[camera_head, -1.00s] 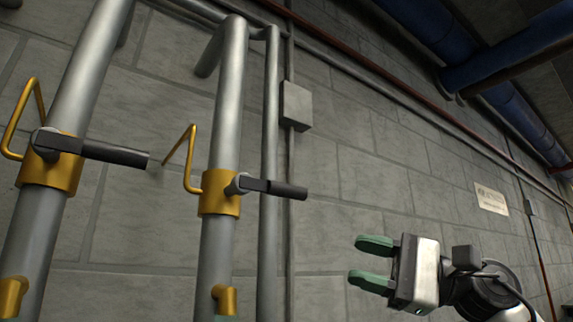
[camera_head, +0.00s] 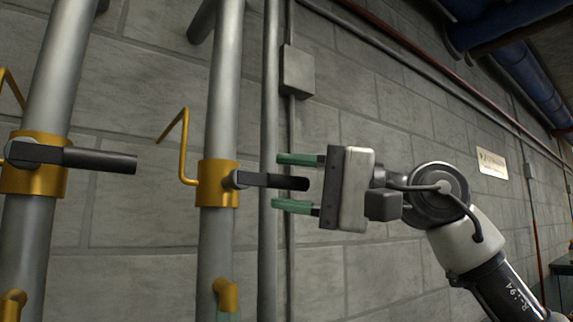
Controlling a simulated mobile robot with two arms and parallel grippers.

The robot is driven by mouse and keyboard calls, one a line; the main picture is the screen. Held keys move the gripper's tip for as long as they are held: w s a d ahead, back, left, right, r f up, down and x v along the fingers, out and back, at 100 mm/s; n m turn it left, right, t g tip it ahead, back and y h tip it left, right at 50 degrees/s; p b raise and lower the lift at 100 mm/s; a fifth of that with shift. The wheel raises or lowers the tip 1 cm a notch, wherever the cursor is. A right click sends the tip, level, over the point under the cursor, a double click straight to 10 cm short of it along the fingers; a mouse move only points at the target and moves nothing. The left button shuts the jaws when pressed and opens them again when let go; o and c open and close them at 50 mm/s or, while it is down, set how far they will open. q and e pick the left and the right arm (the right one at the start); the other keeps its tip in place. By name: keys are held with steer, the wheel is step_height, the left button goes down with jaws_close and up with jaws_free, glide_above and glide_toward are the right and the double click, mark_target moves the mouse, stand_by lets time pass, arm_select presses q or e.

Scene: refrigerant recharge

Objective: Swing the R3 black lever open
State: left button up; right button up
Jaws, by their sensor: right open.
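Two black levers show in the head view, each on a brass valve collar around a grey vertical pipe. The right black lever (camera_head: 275,181) sticks out level to the right from its brass collar (camera_head: 217,184). The left black lever (camera_head: 95,159) also points right from its collar (camera_head: 38,178). I see no R3 label, so I cannot tell which lever bears that name. My right gripper (camera_head: 295,182) is open, with green fingertips above and below the tip of the right lever; no clear contact shows. My left gripper is not in view.
A thinner grey pipe (camera_head: 269,100) and a narrow conduit with a grey box (camera_head: 297,71) run close behind the fingertips. A bent yellow bar (camera_head: 183,150) rises beside the right collar. The block wall (camera_head: 400,110) stands behind.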

steer(key=shift+w+a, duration=0.15)
steer(key=shift+a, duration=0.15)
jaws_close()
